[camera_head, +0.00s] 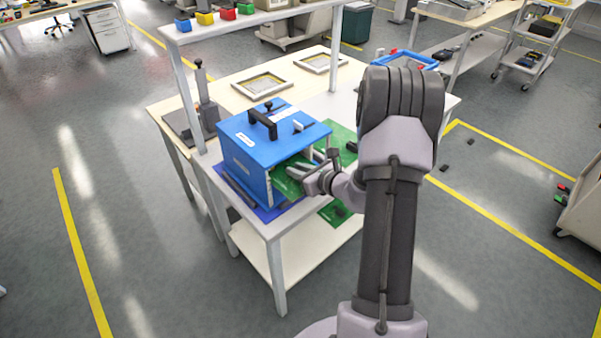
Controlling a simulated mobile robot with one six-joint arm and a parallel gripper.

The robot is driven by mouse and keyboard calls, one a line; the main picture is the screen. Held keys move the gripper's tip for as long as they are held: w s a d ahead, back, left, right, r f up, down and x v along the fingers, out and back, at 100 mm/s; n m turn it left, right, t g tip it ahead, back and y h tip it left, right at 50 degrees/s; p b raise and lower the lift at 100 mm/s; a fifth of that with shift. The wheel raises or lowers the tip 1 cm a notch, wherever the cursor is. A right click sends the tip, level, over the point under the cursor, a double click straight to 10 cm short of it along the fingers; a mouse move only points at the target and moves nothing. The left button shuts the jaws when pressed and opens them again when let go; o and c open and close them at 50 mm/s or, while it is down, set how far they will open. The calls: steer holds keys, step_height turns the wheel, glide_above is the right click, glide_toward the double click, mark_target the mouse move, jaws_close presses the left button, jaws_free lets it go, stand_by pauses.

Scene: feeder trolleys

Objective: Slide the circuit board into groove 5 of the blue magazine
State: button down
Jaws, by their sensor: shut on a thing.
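The blue magazine (247,167) stands on the white table, with a black handle on its top and its open side facing right. My gripper (307,182) is at that open side, shut on the green circuit board (286,184). The board's left part reaches into the magazine's opening. The view is too small to tell which groove the board is at or how deep it sits. My wrist hides part of the opening and of the board's right edge.
A green mat or board (343,139) lies on the table behind my wrist. A black press-like stand (197,108) is left of the magazine. Two framed trays (262,86) lie farther back. A shelf with small coloured bins (205,19) rises above the table.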

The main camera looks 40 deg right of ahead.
steer(key=shift+w, duration=0.2)
steer(key=shift+f+b, duration=0.2)
steer(key=shift+b, duration=0.1)
steer(key=c, duration=1.2)
jaws_free()
steer(key=shift+s, duration=0.1)
